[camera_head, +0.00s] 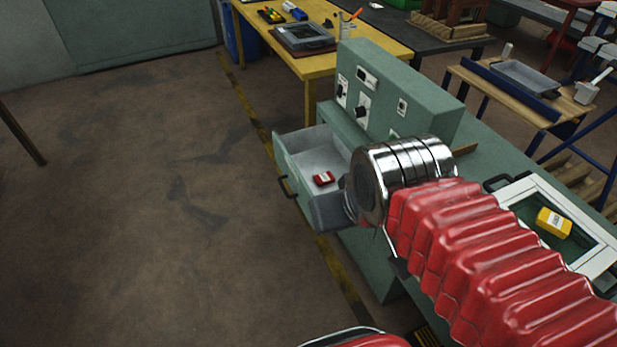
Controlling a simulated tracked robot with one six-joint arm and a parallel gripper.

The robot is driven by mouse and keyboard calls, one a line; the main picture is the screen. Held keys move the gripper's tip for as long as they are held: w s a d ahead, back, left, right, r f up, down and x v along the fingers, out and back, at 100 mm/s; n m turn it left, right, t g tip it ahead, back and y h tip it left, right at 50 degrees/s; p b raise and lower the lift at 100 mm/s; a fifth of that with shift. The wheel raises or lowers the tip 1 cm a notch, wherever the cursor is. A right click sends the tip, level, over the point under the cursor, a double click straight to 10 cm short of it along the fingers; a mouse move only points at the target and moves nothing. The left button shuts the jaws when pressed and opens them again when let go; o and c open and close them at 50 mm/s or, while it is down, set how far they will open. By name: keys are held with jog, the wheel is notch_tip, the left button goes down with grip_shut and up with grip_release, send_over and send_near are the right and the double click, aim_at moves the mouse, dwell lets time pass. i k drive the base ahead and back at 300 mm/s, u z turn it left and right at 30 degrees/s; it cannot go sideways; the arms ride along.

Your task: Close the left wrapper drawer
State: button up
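The left wrapper drawer (295,172) is pulled open from the green cabinet and sticks out to the left over the floor. It has a green front with a black handle (288,187) and a grey inside. A small red packet (323,178) lies in it. My gripper (350,203) is at the drawer's near right side, at the end of my chrome wrist and red bellows arm. Its fingers are hidden or too dark to make out, so I cannot tell whether it touches the drawer. My wrist covers the drawer's right end.
A green control box (395,92) with knobs and switches stands on the cabinet behind the drawer. A white-framed opening (591,236) with a yellow packet (554,222) is at right. A yellow table (315,60) stands behind. The floor (140,220) to the left is clear.

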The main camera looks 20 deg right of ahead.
aim_at(303, 153)
jog(key=z, duration=0.05)
jog(key=i, duration=1)
jog(key=z, duration=0.15)
jog(key=k, duration=0.45)
jog(key=u, duration=1.45)
